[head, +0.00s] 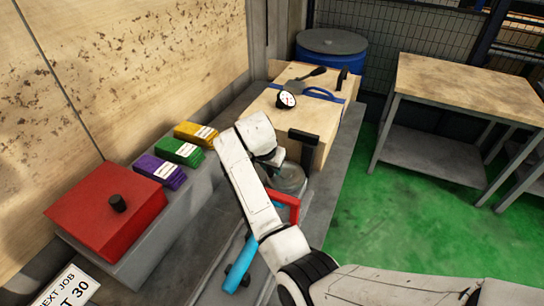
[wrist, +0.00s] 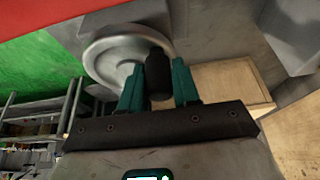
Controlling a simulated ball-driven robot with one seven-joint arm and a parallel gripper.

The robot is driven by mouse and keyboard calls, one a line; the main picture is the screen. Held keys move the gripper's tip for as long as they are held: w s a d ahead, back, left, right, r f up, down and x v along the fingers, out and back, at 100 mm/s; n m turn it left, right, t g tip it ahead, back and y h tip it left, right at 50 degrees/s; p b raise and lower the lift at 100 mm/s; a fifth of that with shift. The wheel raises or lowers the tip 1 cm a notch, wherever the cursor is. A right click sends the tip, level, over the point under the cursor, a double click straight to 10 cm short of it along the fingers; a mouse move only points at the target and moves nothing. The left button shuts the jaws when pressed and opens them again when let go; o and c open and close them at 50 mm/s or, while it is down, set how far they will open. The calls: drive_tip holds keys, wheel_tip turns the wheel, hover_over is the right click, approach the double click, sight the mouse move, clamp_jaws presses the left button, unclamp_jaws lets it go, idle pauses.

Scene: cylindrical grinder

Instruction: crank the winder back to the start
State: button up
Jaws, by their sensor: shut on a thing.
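The winder shows as a pale grey round handwheel (head: 290,180) on the machine in the head view, partly covered by my arm. In the wrist view the same wheel (wrist: 108,52) is close in front, with a black cylindrical crank handle (wrist: 158,82) standing off it near its rim. My gripper (wrist: 158,70) has its two teal fingers on either side of this handle and is shut on it. In the head view my wrist hangs above the wheel; the fingers and the handle are hard to make out there.
A red bar (head: 293,207) and a blue cylinder (head: 238,264) lie close to my forearm. A red box (head: 112,205) with a black knob and purple, green and yellow blocks (head: 178,152) line the left. A wooden box (head: 318,105) stands behind. Green floor (head: 385,220) is open at right.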

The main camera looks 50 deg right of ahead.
drive_tip(key=shift+s+a+r+n+t+p, duration=0.1)
drive_tip(key=shift+s+a+n+t+p, duration=0.2)
drive_tip(key=shift+n+p, duration=0.45)
drive_tip(key=shift+s+a+n+t+p, duration=0.1)
drive_tip(key=shift+s+n+t+p, duration=0.25)
drive_tip(key=shift+n, duration=0.6)
drive_tip(key=shift+w+y, duration=0.1)
drive_tip(key=shift+y, duration=0.2)
drive_tip(key=o, duration=1)
drive_tip(key=shift+c, duration=0.2)
drive_tip(key=b+v, duration=0.1)
drive_tip(key=v, duration=0.9)
drive_tip(key=shift+a+r, duration=0.15)
drive_tip(key=shift+r, duration=0.2)
